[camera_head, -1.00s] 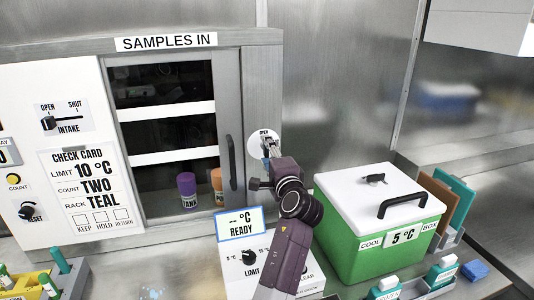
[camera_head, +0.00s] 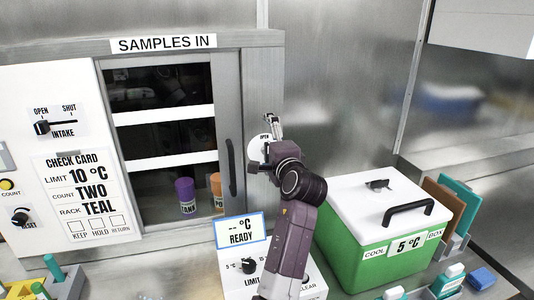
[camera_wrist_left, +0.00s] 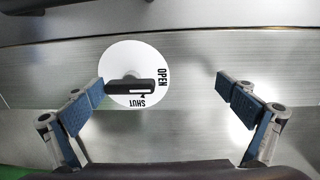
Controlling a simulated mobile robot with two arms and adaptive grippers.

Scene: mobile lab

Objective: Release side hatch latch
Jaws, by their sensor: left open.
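The side hatch latch is a white round dial with a black handle, marked OPEN and SHUT. In the wrist view the dial (camera_wrist_left: 118,58) is left of centre and its black handle (camera_wrist_left: 132,87) lies beside the word SHUT. In the head view the dial (camera_head: 256,148) is on the frame right of the glazed hatch, partly hidden by my gripper. My left gripper (camera_head: 271,126) is open and empty in front of the wall there. In the wrist view its fingers (camera_wrist_left: 160,92) are spread wide, the left one overlapping the dial's edge. The handle is nearer the left finger. My right gripper is not in view.
The SAMPLES IN hatch (camera_head: 160,130) has a dark vertical handle (camera_head: 231,167). Below my left arm stands a white READY unit (camera_head: 237,284). A green cool box (camera_head: 351,258) with a white lid is to the right. Bare metal wall lies right of the dial.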

